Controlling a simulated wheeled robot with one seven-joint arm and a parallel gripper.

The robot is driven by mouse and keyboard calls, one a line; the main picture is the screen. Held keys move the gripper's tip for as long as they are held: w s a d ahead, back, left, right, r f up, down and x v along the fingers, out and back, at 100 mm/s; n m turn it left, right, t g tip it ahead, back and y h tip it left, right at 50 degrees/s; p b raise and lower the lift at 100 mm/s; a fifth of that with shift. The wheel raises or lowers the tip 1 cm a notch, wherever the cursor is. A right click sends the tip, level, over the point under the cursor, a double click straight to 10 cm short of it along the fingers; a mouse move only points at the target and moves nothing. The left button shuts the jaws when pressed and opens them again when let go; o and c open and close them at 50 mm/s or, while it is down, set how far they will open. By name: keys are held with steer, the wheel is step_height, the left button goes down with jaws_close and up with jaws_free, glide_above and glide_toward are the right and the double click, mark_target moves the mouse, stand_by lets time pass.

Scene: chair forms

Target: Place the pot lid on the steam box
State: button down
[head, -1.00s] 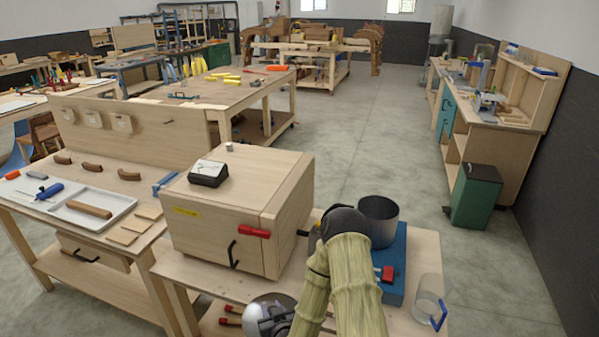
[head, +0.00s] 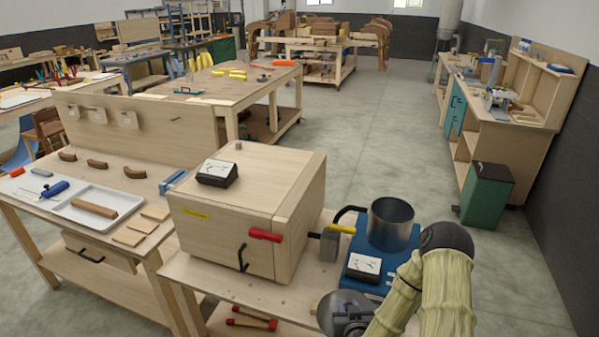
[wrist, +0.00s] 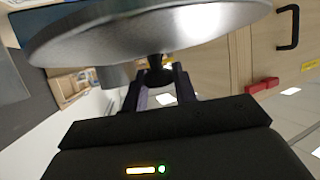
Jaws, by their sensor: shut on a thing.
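The pot lid (wrist: 150,32) is a shiny grey metal disc in the wrist view, close to the camera. My gripper (wrist: 160,82) is shut on the dark knob under it, and the lid is held clear of any surface. The steam box (head: 215,232) is a large pale wooden box with a yellow label, a red handle and a black pull, standing on the bench. Its top is mostly bare, with a small black meter (head: 217,173) and a small grey block on it. In the head view my arm reaches in at the lower right, and the lid is not clearly seen.
An open metal pot (head: 390,224) stands on a blue base (head: 368,270) right of the box. A grey block with a yellow lever sits between them. Red-handled tools (head: 250,320) lie below. A workbench with a white tray (head: 98,212) is at left.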

steer(key=shift+d, duration=0.2)
step_height(320, 180, up, 4)
steer(key=p, duration=0.4)
steer(key=shift+r, duration=0.25)
steer(key=shift+s+a+f, duration=0.2)
steer(key=shift+f, duration=0.6)
steer(key=shift+d+r, duration=0.1)
